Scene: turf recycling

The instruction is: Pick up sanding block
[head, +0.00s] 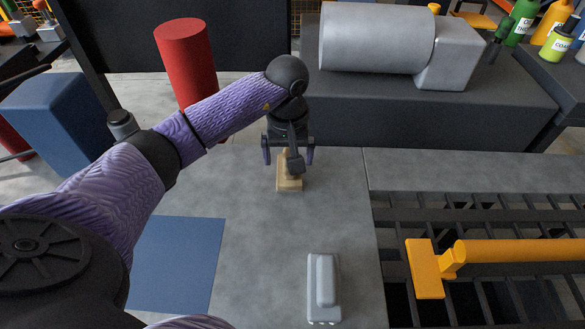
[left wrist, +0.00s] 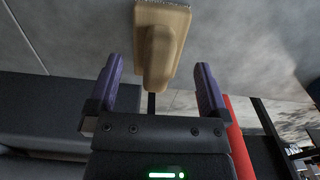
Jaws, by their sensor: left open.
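The sanding block (head: 289,184) is a tan block with a raised grip, lying on the grey worktop below my left gripper. In the left wrist view the sanding block (left wrist: 160,45) shows its narrower grip pointing toward the space between the fingers, with a dark gritty edge at its far side. My left gripper (head: 288,156) is open, its two purple fingers spread to either side of the block. In the left wrist view the open fingers (left wrist: 158,78) show no contact with the block. In the head view my wrist partly hides the block. My right gripper is in neither view.
A grey tool (head: 323,288) lies nearer on the worktop (head: 250,240), right of a blue mat (head: 177,264). A yellow bar (head: 520,251) crosses dark slats at the right. A grey cylindrical machine (head: 378,38) stands behind; a red cylinder (head: 187,62) is at the back left.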

